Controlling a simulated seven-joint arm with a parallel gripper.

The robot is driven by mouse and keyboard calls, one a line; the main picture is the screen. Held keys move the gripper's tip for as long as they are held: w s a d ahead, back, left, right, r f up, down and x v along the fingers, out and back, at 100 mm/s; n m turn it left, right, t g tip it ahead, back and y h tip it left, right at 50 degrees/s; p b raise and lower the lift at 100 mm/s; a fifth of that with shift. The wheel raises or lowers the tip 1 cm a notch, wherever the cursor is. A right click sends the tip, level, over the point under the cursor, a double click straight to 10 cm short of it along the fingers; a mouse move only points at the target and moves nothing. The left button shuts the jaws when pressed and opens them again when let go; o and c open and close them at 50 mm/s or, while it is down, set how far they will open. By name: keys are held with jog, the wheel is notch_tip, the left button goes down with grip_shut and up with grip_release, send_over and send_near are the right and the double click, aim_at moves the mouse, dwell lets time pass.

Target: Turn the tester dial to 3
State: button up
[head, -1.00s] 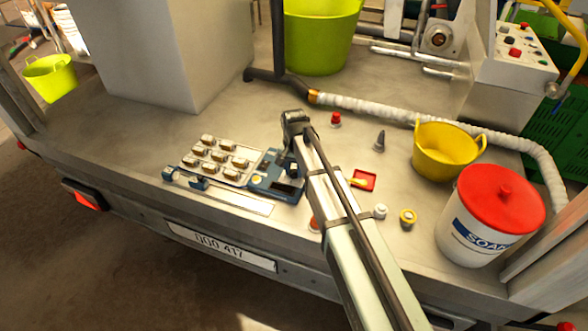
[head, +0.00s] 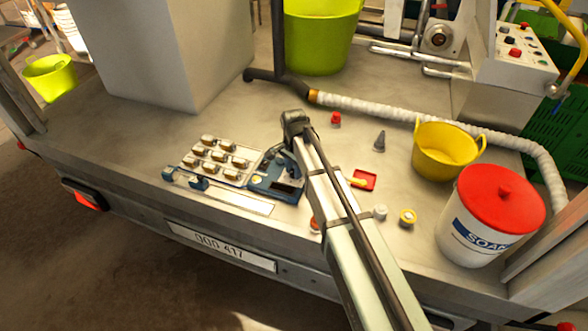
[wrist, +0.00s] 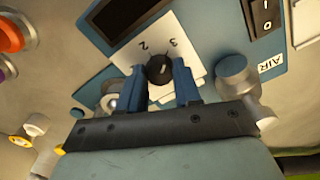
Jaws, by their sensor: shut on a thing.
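The blue tester (head: 262,186) lies on the trailer bed near its front edge. In the wrist view its dial (wrist: 158,70) is a small round black knob on a white plate (wrist: 197,55) marked 2 and 3. My gripper (wrist: 159,72) has its two blue fingers on either side of the knob, shut on it. A pale mark shows on the knob, but its exact heading is too small to read. In the head view my gripper (head: 283,160) is over the tester, and my arm and gripper hide the dial.
A panel of several metal-coloured blocks (head: 217,157) adjoins the tester on the left. A red tray (head: 364,180), a grey cone (head: 380,141), a yellow bucket (head: 446,151) and a red-lidded tub (head: 492,216) stand to the right.

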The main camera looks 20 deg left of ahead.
jog(key=o, duration=1)
jog(key=shift+o, duration=0.2)
notch_tip(320, 180, up, 14)
dwell(0.5)
